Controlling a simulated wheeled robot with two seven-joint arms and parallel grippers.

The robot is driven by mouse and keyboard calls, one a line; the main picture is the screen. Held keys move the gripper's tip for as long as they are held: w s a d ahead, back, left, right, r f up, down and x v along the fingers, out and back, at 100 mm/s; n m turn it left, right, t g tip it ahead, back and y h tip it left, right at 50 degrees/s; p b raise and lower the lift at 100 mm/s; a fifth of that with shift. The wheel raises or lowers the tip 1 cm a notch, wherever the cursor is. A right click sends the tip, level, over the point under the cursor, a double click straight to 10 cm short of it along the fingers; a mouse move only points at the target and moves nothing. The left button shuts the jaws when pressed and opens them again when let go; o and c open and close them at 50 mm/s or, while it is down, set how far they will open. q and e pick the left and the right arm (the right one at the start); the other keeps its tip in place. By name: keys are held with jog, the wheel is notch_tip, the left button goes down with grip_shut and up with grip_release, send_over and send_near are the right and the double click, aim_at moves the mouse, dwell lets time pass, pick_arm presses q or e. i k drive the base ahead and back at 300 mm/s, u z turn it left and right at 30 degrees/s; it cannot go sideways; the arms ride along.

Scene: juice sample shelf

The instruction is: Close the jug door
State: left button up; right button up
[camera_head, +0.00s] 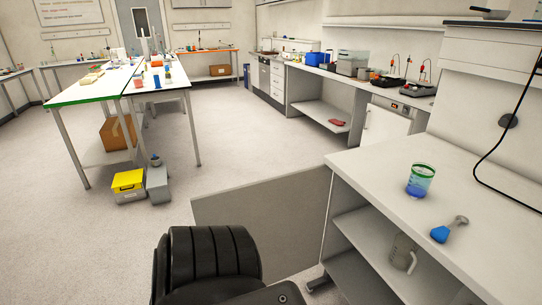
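The jug door (262,222) is a flat grey panel beside the low white cabinet (333,222) on the right. It stands open, swung out to the left from the cabinet's near left edge, over the floor. Its lower part is partly hidden behind dark shapes at the bottom. A clear jug (402,252) with a handle stands on a shelf inside the open cabinet. Neither of my grippers shows in the head view, so their state is hidden.
A black cable (490,150) hangs at right. A yellow-lidded box (128,181) sits on the floor by the left table. The floor (250,150) beyond the door is clear.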

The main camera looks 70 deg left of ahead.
aim_at(285, 215)
jog(key=k, duration=0.4)
jog(key=u, duration=3.6)
jog(key=i, duration=3.4)
jog(key=z, duration=3.95)
jog(key=i, duration=0.45)
jog(key=z, duration=0.1)
